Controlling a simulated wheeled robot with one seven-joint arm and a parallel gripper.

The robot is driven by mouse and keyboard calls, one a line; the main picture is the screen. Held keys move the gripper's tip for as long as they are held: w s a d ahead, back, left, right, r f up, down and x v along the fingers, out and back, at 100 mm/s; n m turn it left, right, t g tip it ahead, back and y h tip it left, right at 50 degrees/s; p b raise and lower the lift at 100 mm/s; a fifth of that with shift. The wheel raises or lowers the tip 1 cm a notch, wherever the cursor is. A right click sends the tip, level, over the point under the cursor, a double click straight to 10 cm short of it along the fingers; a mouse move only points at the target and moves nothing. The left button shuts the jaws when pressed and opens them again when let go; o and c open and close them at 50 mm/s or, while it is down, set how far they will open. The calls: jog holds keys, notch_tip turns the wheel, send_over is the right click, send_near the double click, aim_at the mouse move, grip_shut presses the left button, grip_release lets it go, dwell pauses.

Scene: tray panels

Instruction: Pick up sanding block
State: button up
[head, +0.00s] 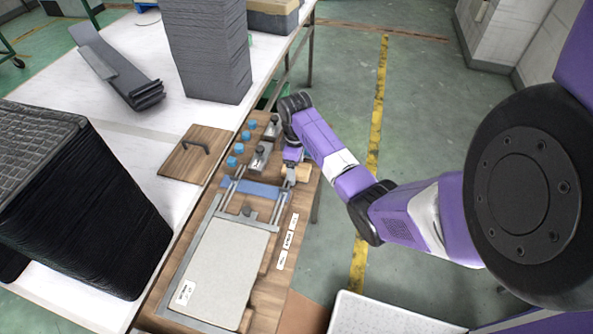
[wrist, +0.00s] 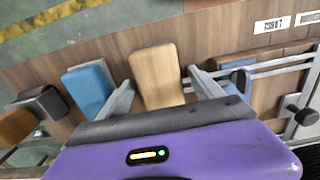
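A light wooden block (wrist: 157,75), which appears to be the sanding block, lies on the brown wooden board between my fingers in the wrist view. In the head view the wooden block (head: 305,172) shows beside my gripper (head: 290,177) near the board's right edge. In the wrist view my gripper (wrist: 161,80) is open, with one finger on each side of the block. Narrow gaps seem to show on both sides. The block's near end is hidden by my gripper body.
A blue-topped block (wrist: 88,85) lies close to the left finger in the wrist view. A metal frame (head: 277,212) with knobs and a blue bar (head: 250,189) is close by. Grey blocks with knobs (head: 262,155) and small blue cubes (head: 239,147) stand farther along the board.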

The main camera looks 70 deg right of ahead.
jog(key=c, duration=1.3)
jog(key=shift+r, duration=0.1)
jog(key=shift+r+p, duration=2.35)
jog(key=shift+r, duration=7.6)
